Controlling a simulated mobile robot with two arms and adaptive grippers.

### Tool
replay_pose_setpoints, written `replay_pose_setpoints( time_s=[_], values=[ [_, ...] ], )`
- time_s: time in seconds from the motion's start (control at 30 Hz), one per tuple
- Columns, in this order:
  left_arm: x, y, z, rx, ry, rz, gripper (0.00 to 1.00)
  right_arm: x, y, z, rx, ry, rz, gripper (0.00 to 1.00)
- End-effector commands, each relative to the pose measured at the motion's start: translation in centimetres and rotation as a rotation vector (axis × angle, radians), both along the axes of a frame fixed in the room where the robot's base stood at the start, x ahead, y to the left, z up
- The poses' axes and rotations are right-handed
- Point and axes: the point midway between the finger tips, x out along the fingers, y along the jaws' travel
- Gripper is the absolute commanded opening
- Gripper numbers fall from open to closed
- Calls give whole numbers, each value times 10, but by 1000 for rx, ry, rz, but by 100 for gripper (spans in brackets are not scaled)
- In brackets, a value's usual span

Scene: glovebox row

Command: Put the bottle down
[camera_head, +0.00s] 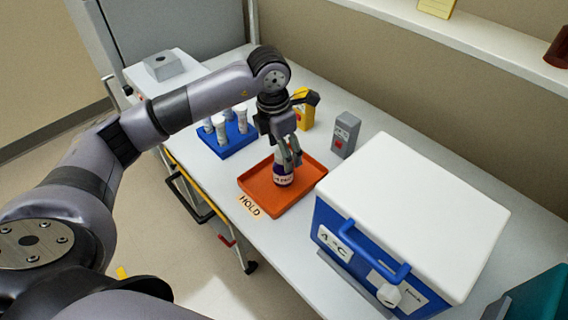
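The bottle (284,179), with a white and dark blue label, is upright over the orange tray (255,188). Its base looks to be at the tray floor, but I cannot tell for sure that it touches. My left gripper (289,160) points down from above with its fingers shut around the bottle's upper part, which they partly hide. My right gripper is not in view.
A blue rack (228,146) with white-capped tubes stands left of the tray. A yellow bottle (304,112) and a grey box (345,134) stand behind. A large blue cooler with a white lid (415,200) stands close on the right. The tray's floor around the bottle is clear.

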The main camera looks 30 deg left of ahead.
Motion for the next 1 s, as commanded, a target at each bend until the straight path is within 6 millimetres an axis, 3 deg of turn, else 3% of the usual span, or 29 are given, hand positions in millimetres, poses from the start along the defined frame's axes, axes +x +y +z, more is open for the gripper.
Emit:
replay_pose_setpoints(
  time_s=[0.2, 0.4, 1.0],
  values=[
    [-4, 3, 40, 1, -3, 0, 66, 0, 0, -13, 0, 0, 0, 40],
    [-6, 4, 58, 0, -1, 1, 66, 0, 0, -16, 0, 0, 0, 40],
    [-6, 4, 60, 1, 1, 0, 66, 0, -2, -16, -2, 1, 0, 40]
  ],
)
